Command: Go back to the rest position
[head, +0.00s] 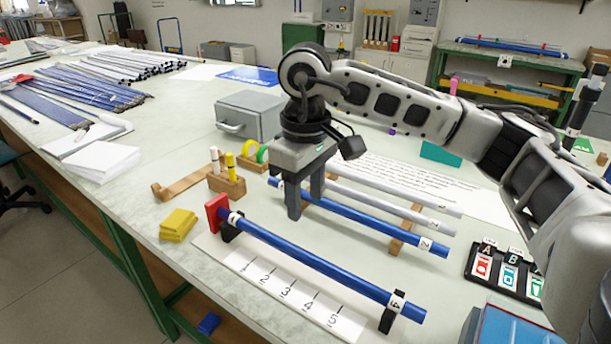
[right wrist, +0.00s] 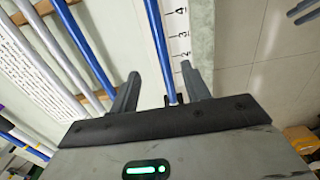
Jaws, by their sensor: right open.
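My right gripper (head: 305,205) is open and empty, pointing down over the table. In the head view its fingers overlap the rear blue rod (head: 372,221), which lies on wooden supports. The front blue rod (head: 310,264) lies in black holders beside a numbered scale (head: 290,290), one end by a red stop block (head: 216,212). In the right wrist view the front blue rod (right wrist: 158,45) runs between the open fingers (right wrist: 160,92), and the rear blue rod (right wrist: 84,45) lies left of them. The gap between fingers and rod is hard to judge.
Pale rods (head: 395,192) lie behind the rear blue rod. A marker holder (head: 227,184), yellow blocks (head: 178,224) and a grey box (head: 249,115) stand left of the gripper. A black lettered tray (head: 505,272) sits at right.

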